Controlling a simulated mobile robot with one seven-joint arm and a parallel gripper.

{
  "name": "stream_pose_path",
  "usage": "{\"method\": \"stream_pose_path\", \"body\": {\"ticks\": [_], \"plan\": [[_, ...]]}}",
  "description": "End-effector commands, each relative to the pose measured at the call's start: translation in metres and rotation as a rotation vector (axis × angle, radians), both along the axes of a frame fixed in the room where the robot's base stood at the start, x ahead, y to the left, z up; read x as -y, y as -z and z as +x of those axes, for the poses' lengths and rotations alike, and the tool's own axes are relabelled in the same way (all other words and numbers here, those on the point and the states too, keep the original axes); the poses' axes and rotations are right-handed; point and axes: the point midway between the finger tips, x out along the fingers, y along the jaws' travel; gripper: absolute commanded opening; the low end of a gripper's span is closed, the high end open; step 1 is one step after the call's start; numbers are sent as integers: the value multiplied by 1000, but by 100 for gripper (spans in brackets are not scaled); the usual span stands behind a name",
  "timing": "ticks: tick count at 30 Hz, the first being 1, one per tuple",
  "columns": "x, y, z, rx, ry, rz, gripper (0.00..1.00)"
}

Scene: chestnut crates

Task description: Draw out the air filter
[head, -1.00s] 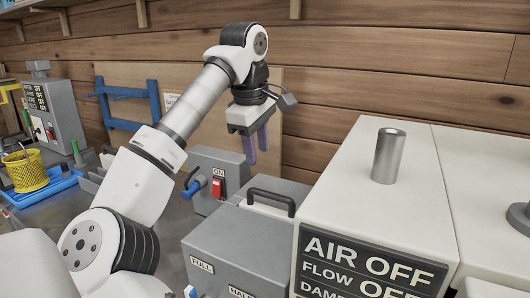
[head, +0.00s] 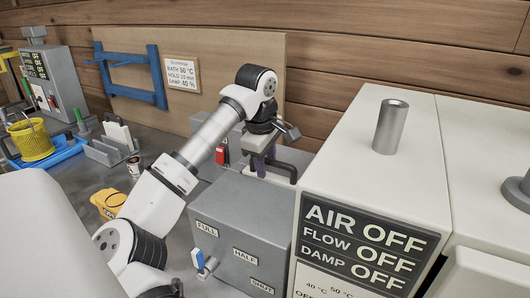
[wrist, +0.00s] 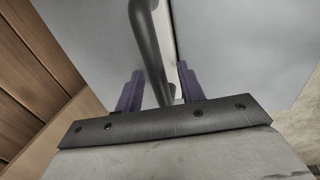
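A black bar handle (head: 283,169) stands on top of a grey box (head: 240,222); I take it to be the air filter's handle, and no separate filter body shows. My gripper (head: 262,165) points down at this handle, partly hidden behind my arm and the box. In the wrist view the black handle (wrist: 148,48) runs between the two purple fingers of my gripper (wrist: 158,88). The fingers are apart, with space seen beside the bar, so the gripper is open around it and not clamped.
A blue-handled lever (head: 204,262) sits on the box front among FULL, HALF and SHUT labels. A white cabinet (head: 345,135) with an AIR OFF panel (head: 368,240) and metal post (head: 390,127) stands close right. A red switch (head: 221,155) is behind my arm.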

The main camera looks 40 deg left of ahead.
Motion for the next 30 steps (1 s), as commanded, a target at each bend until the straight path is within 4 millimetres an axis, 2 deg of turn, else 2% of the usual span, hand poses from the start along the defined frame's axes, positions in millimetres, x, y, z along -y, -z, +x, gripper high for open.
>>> {"method": "stream_pose_path", "body": {"ticks": [6,15,17,18,21,30], "plan": [[0,0,0,0,0,0,39],[0,0,0,0,0,0,0],[0,0,0,0,0,0,0],[0,0,0,1,0,0,13],[0,0,0,1,0,0,0],[0,0,0,1,0,0,0]]}}
